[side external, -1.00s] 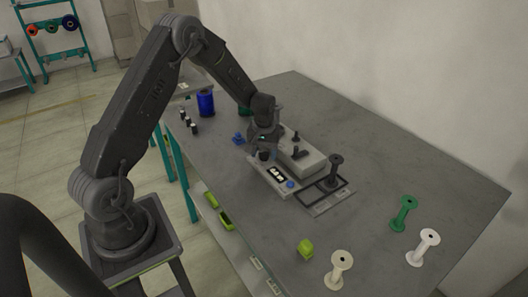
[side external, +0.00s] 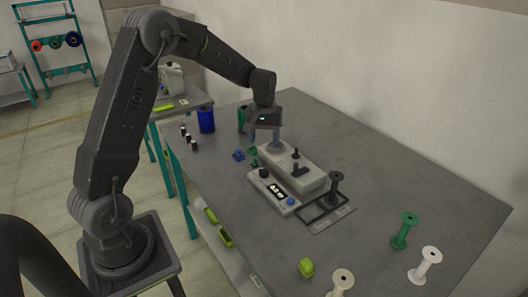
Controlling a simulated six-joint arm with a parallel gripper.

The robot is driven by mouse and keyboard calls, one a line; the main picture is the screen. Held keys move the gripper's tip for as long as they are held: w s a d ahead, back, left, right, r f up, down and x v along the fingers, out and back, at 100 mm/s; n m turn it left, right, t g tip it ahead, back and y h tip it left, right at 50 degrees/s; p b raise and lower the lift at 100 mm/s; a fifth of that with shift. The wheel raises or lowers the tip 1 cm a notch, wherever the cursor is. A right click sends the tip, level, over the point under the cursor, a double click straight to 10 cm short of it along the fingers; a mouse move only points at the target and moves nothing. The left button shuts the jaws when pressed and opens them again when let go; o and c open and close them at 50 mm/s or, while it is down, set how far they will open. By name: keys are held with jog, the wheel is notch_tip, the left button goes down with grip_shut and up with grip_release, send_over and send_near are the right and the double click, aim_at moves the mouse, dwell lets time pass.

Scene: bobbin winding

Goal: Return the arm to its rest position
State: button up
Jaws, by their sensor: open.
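My gripper (side external: 265,137) hangs from my arm over the far left end of the winding machine. Its jaws are open and point down, and I see nothing held between them. The winding machine (side external: 310,177) is a light grey box with dark knobs on top. A grey round part (side external: 277,147) shows at the machine's left end, just below my gripper; I cannot tell whether the fingers touch it.
A dark spool (side external: 336,188) stands on a black-framed plate right of the machine. Green (side external: 404,230) and white (side external: 425,264) spools stand at the right. Blue (side external: 206,120) and green (side external: 242,120) spools stand at the far left. The table's right middle is clear.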

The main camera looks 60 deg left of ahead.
jog(key=shift+r, duration=0.9)
jog(key=s+d+r+m+t, duration=0.3)
jog(key=s+d+r+m, duration=0.1)
jog(key=s+d+r, duration=0.75)
jog(key=s+d+m+t, duration=0.1)
jog(key=s+d+m, duration=0.1)
jog(key=s, duration=0.4)
jog(key=s+d+r+m+t, duration=0.1)
jog(key=s+d+m, duration=0.1)
jog(key=s+d, duration=0.2)
jog(key=shift+s+d+r+m+t, duration=0.2)
jog(key=shift+s+r+m+t, duration=0.15)
jog(key=shift+s, duration=0.9)
